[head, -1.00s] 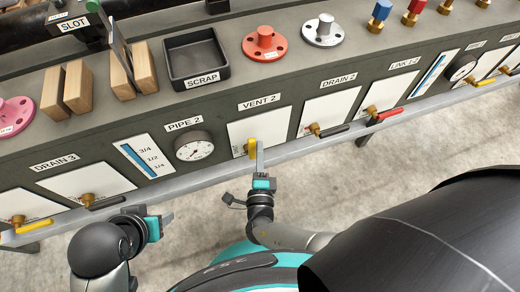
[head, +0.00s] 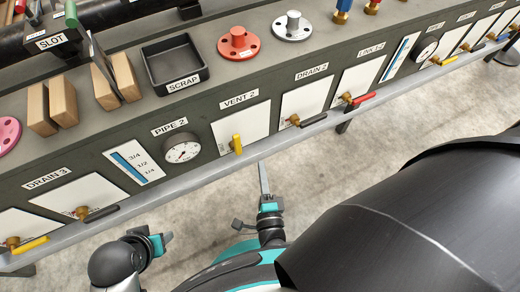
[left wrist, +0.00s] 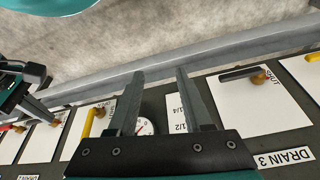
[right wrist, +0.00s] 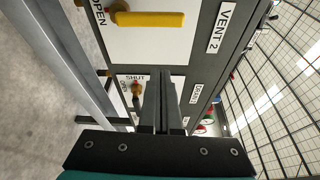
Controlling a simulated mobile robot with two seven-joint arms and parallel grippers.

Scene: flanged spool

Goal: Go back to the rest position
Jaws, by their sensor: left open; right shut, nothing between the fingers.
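My right gripper (head: 264,180) is shut and empty, held in front of the bench, below and to the right of the yellow VENT 2 handle (head: 237,144) in the head view. It is apart from that handle, which stands upright on its white plate. In the right wrist view the right gripper's fingers (right wrist: 162,75) are together, and the yellow handle (right wrist: 150,19) shows above them. My left gripper (head: 163,240) is low at the left in the head view. In the left wrist view its fingers (left wrist: 159,75) are apart with nothing between them.
The bench front has a grey rail (head: 180,177), a PIPE 2 gauge (head: 182,149) and more valves, such as DRAIN 2 (head: 293,120) and DRAIN 3 (head: 82,212). A black SCRAP tray (head: 174,68) and wooden blocks (head: 50,105) stand on top. Open concrete floor lies before it.

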